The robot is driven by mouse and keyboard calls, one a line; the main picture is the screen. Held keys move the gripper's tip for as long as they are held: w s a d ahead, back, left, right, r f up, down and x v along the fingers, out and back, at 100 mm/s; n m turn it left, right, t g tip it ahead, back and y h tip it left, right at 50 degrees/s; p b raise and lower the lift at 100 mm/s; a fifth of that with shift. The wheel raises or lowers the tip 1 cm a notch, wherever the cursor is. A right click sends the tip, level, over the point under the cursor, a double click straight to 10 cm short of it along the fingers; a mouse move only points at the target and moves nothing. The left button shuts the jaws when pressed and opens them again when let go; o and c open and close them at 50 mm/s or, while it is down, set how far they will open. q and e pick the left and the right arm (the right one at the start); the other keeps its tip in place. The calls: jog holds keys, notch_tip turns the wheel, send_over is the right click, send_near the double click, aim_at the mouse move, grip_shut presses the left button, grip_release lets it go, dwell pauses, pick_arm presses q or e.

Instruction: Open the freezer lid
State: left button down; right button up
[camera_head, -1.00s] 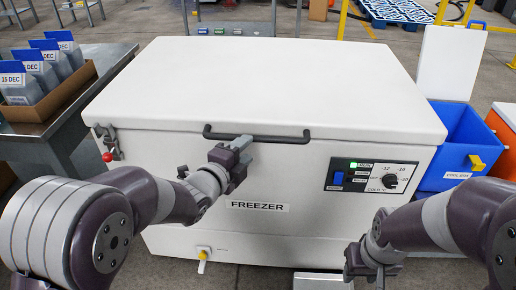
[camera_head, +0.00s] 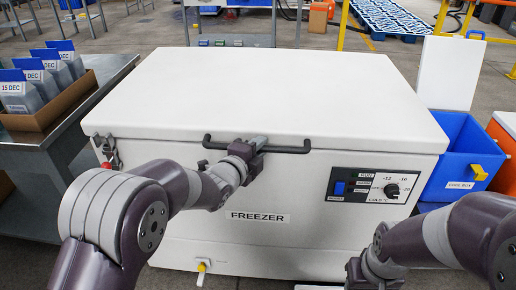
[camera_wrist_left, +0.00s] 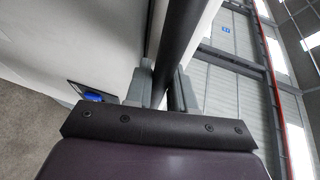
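The white freezer (camera_head: 300,235) has its lid (camera_head: 270,90) down and shut. A dark bar handle (camera_head: 290,150) runs along the front edge of the lid. My left gripper (camera_head: 256,146) is at the middle of the handle. In the left wrist view, the dark handle bar (camera_wrist_left: 182,35) passes between the two grey fingers of my left gripper (camera_wrist_left: 163,88). The fingers stand apart, with a gap seen beside the bar. A latch (camera_head: 106,150) is on the freezer's upper left front. My right gripper (camera_head: 372,270) hangs low at the freezer's lower right; its fingers are unclear.
A metal table (camera_head: 95,105) with a cardboard box of labelled bottles stands at the left. A blue cool box (camera_head: 460,145) with a raised white lid (camera_head: 449,72) stands at the right. A control panel (camera_head: 372,187) is on the freezer front. The lid top is clear.

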pick_arm(q)
jog(key=w+r+g+p, duration=0.3)
jog(key=r+p, duration=1.8)
jog(key=p, duration=0.3)
jog(key=w+r+p, duration=0.5)
jog(key=r+p, duration=0.3)
jog(key=p, duration=0.3)
jog(key=w+r+p, duration=0.6)
jog(key=r+p, duration=0.3)
jog(key=p, duration=0.2)
jog(key=shift+w+r+n+y, duration=0.15)
jog(key=shift+r+n+y, duration=0.15)
jog(key=shift+n, duration=0.1)
jog(key=c, duration=1.1)
grip_release()
jog(key=shift+o, duration=0.2)
